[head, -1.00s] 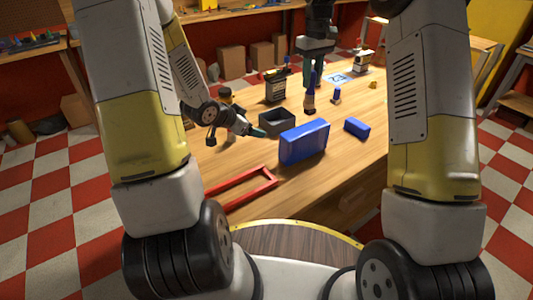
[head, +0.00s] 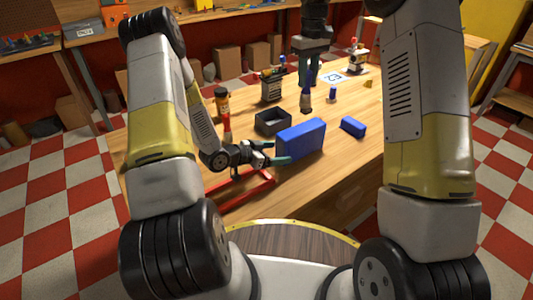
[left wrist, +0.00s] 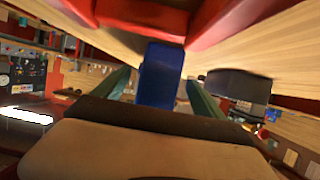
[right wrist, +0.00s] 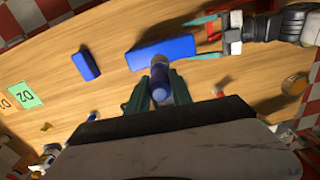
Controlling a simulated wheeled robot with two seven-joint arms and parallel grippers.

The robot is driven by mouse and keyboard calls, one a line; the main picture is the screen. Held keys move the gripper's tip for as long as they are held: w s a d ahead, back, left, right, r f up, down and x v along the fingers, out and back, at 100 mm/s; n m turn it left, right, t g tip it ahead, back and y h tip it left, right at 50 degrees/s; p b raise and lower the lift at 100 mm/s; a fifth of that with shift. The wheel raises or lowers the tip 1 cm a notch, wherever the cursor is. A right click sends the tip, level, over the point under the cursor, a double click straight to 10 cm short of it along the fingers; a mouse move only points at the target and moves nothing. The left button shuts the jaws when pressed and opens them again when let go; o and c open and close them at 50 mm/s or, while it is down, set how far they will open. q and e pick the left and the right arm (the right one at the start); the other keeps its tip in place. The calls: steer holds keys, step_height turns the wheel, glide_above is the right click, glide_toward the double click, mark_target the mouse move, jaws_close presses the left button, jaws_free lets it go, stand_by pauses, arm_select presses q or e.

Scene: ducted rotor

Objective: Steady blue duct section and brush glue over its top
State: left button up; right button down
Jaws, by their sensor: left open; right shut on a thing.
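The blue duct section (head: 301,139) is a long blue block standing on the table near its front edge. My left gripper (head: 280,153) is open at its left end, one finger toward each long face; I cannot tell if they touch it. In the left wrist view the duct section (left wrist: 161,75) shows end-on between the open fingers (left wrist: 160,88). My right gripper (head: 312,62) is shut on a brush (head: 306,98) with a blue handle, held behind and above the duct section. The right wrist view shows the brush (right wrist: 160,78) between the fingers, over the table.
A smaller blue block (head: 353,127) lies right of the duct section. A dark open tray (head: 272,122) sits behind it. A red frame (head: 250,194) lies in front left, below my left gripper. A capped bottle (head: 221,101) and a black container (head: 272,88) stand farther back.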

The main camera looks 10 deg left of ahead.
mark_target(301, 141)
arm_select(q)
steer(key=x, duration=0.6)
steer(key=c, duration=1.6)
